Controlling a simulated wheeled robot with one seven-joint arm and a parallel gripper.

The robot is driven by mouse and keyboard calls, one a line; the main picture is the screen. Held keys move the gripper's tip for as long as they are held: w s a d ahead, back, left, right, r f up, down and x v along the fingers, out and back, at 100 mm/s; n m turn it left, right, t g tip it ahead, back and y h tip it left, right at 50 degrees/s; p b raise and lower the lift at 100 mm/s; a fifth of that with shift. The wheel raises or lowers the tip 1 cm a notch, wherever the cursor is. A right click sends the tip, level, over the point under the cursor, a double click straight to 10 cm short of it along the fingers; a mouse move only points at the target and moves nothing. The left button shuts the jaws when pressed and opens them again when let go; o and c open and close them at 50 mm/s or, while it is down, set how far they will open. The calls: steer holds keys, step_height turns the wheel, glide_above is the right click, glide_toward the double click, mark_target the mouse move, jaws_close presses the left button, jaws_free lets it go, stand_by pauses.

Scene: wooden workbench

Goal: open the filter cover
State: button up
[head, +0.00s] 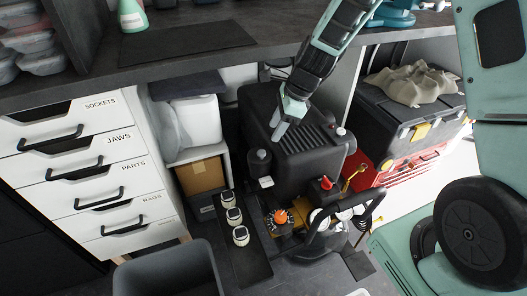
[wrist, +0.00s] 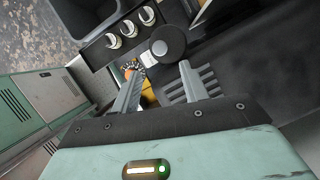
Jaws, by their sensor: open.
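A black machine (head: 285,110) stands under the workbench, with ribbed slots (head: 318,136) on its top; the slots also show in the wrist view (wrist: 204,80). A round black cap (head: 259,158) with a white tag sits at its left front; in the wrist view this cap (wrist: 168,43) lies just beyond my fingertips. I cannot tell for certain which part is the filter cover. My gripper (head: 279,132) is over the machine's top, behind the round cap in the head view. In the wrist view its two fingers (wrist: 158,76) are apart with nothing held between them.
The bench top (head: 200,38) overhangs the machine. A black handle (head: 345,215), an orange knob (head: 281,216) and gauges are in front. A red toolbox (head: 400,168) stands right, white drawers (head: 85,165) left.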

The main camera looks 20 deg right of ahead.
mark_target(262, 152)
steer(key=b+x, duration=0.1)
steer(key=x, duration=0.8)
steer(key=shift+a+f, duration=0.1)
steer(key=shift+f, duration=0.1)
jaws_close()
steer(key=shift+r, duration=0.1)
